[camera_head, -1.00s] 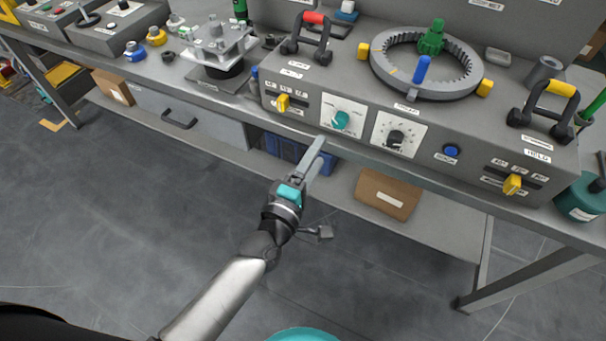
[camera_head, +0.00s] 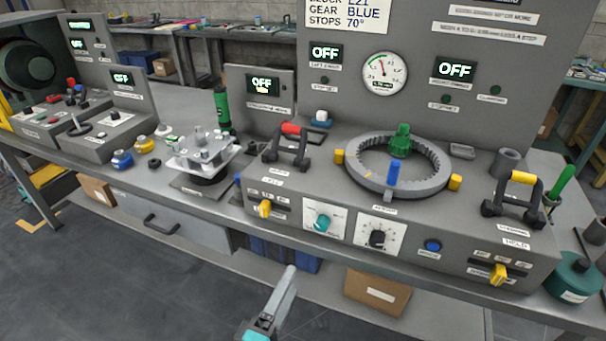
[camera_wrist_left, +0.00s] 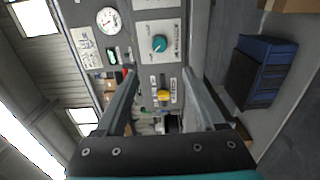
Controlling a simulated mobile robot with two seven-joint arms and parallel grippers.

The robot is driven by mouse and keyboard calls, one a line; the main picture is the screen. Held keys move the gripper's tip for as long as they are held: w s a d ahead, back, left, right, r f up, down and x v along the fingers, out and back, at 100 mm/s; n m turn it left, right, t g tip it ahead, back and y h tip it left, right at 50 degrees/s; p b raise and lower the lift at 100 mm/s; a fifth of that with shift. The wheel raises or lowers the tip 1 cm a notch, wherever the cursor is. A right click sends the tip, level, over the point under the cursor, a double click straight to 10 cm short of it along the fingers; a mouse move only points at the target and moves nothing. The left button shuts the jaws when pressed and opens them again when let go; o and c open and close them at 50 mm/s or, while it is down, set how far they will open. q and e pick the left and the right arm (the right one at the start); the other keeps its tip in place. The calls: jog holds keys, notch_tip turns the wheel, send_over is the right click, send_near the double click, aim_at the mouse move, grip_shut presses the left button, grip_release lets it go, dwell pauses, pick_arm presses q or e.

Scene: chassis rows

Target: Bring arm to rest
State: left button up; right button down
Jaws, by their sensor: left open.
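My left gripper (camera_head: 279,296) is low at the bottom of the head view, in front of the bench edge and below the control box (camera_head: 340,230). It touches nothing. In the left wrist view its two fingers (camera_wrist_left: 160,88) stand apart with nothing held between them. Beyond them the wrist view shows the box's front with the teal knob (camera_wrist_left: 159,43) and the yellow switch (camera_wrist_left: 163,95). In the head view the teal knob (camera_head: 322,222) and the yellow switch (camera_head: 265,208) sit on the box front. My right gripper is not in view.
Several displays read OFF. A cardboard box (camera_head: 378,292) and a blue crate (camera_head: 305,262) stand on the lower shelf. Floor at lower left is clear.

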pick_arm(q)
jog(key=s+a+f+m+g+y, duration=0.1)
jog(key=s+a+f+m+g, duration=0.15)
jog(key=f, duration=0.65)
jog(key=s+a+f+m+g+y, duration=0.1)
jog(key=s+a+f+m+g, duration=0.2)
jog(key=f, duration=0.6)
jog(key=s+a+f+m+g+y, duration=0.15)
jog(key=s+f+m, duration=0.25)
jog(key=f, duration=0.4)
jog(key=s+a+f+m+g, duration=0.2)
jog(key=s+f+g, duration=0.1)
jog(key=s, duration=0.5)
jog(key=s+a+f+m+g+y, duration=0.1)
jog(key=s+a+f+m+g, duration=0.1)
jog(key=s+f, duration=0.4)
jog(key=s+a+f+m+g+y, duration=0.1)
jog(key=s+a+f+m+g, duration=0.1)
jog(key=s, duration=0.8)
notch_tip(320, 180, down, 3)
jog(key=shift+a+f+m+g, duration=0.1)
jog(key=shift+a+m+g, duration=0.15)
jog(key=shift+m+g, duration=0.7)
